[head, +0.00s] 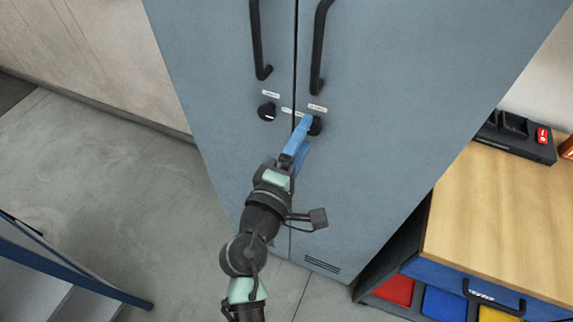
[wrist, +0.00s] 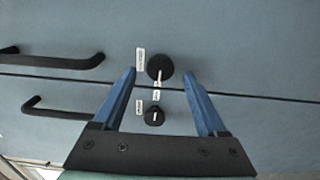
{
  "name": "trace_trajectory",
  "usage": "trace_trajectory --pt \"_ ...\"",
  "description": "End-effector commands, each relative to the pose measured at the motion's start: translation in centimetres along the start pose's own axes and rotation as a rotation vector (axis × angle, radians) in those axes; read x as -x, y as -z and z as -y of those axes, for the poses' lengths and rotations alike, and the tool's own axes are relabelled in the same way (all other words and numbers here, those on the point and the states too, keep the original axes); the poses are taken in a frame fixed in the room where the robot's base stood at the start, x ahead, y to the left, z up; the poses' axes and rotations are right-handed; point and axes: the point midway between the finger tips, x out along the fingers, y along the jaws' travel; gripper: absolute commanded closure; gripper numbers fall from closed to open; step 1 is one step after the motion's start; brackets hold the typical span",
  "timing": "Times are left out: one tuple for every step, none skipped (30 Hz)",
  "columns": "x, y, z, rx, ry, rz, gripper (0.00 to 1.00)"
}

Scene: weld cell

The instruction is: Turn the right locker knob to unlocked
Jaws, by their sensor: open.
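The right locker knob (head: 316,126) is a round black knob on the right door of a grey-blue locker (head: 370,110), below its handle and small label. My gripper (head: 306,122) is at this knob, and its blue fingers partly hide it in the head view. In the wrist view the right knob (wrist: 160,67) is the upper one, between the open fingertips (wrist: 159,73) with a gap on each side. Its white mark points down in that picture, toward the door seam. I cannot tell whether the fingertips reach around it in depth. The label wording is too small to read.
The left knob (head: 267,112) is close by on the left door. Two black bar handles (head: 319,50) (head: 258,45) rise above the knobs. A wooden-topped bench (head: 500,210) with coloured bins stands at right. Open floor (head: 130,190) lies to the left.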

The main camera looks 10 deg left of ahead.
Motion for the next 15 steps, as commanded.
trace_trajectory --pt "0.9 0.1 0.3 0.000 0.001 -0.004 0.25" --pt "1.5 0.1 0.4 0.000 0.003 -0.004 0.25" --pt "2.4 0.1 0.4 0.000 0.002 -0.005 0.25" --pt "3.1 0.1 0.4 0.000 0.002 -0.005 0.25" --pt "3.7 0.1 0.5 0.000 0.002 -0.003 0.25" --pt "4.7 0.1 0.5 0.001 0.002 -0.005 0.25" --pt "5.4 0.1 0.5 0.001 0.003 -0.004 0.25" --pt "6.0 0.1 0.5 0.000 0.002 -0.004 0.25" --pt "6.9 0.1 0.4 0.000 0.002 -0.005 0.25" --pt "7.5 0.1 0.5 0.001 0.003 -0.004 0.25" --pt "8.1 0.1 0.4 0.001 0.001 -0.004 0.25" --pt "8.8 0.0 0.4 0.001 0.003 -0.003 0.25" --pt "9.3 0.0 0.3 0.000 0.002 -0.003 0.25" --pt "9.7 0.1 0.3 0.001 0.002 -0.004 0.25" --pt "10.2 0.1 0.3 0.001 0.002 -0.004 0.25"
